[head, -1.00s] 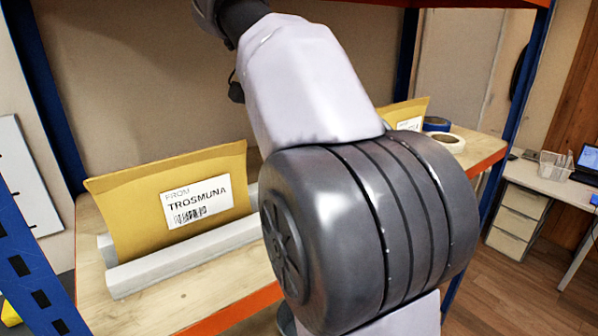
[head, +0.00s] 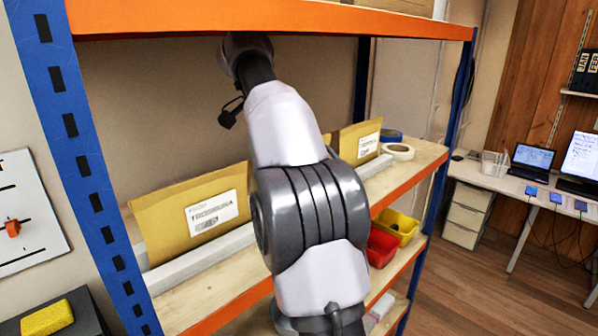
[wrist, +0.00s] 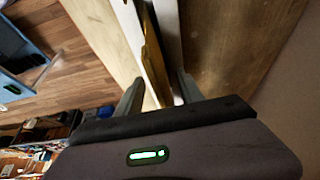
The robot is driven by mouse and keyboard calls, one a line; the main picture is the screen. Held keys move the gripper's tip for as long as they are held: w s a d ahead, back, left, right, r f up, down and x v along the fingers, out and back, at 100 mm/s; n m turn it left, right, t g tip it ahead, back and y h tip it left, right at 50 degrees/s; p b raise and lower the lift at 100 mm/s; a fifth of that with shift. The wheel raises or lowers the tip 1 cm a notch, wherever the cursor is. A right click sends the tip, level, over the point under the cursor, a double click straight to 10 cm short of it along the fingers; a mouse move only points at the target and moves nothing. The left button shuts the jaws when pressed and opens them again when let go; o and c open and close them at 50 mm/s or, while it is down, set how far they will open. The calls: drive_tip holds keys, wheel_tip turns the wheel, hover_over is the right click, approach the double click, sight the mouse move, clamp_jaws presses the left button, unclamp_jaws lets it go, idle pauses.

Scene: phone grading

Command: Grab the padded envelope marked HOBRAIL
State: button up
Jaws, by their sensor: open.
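Two yellow-brown padded envelopes stand upright on the shelf in the head view. The left envelope (head: 185,222) has a white label, blurred now, that read TROSMUNA a second ago. The right envelope (head: 357,140) is partly behind my arm, and its label is too small to read. I can read HOBRAIL nowhere. In the wrist view my gripper (wrist: 160,94) is open, and an envelope (wrist: 153,58) seen edge-on lies between the lines of its fingers. I cannot tell which envelope this is, or whether the fingers touch it. My arm hides the gripper in the head view.
White rails (head: 205,256) flank the envelopes' feet on the wooden shelf. An orange-edged shelf (head: 270,18) is overhead, with blue posts (head: 75,140) at the sides. Tape rolls (head: 398,152) lie at the right. Red (head: 381,246) and yellow (head: 397,226) bins sit below.

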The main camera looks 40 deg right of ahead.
drive_tip(key=d+f+b, duration=0.2)
drive_tip(key=d+f, duration=0.1)
drive_tip(key=shift+w+f+b, duration=0.15)
drive_tip(key=shift+w+b, duration=0.05)
drive_tip(key=shift+b, duration=0.1)
drive_tip(key=shift+s+a+r, duration=0.1)
drive_tip(key=shift+a+r, duration=0.1)
drive_tip(key=shift+d, duration=0.15)
drive_tip(key=c, duration=1)
drive_tip(key=shift+r, duration=0.1)
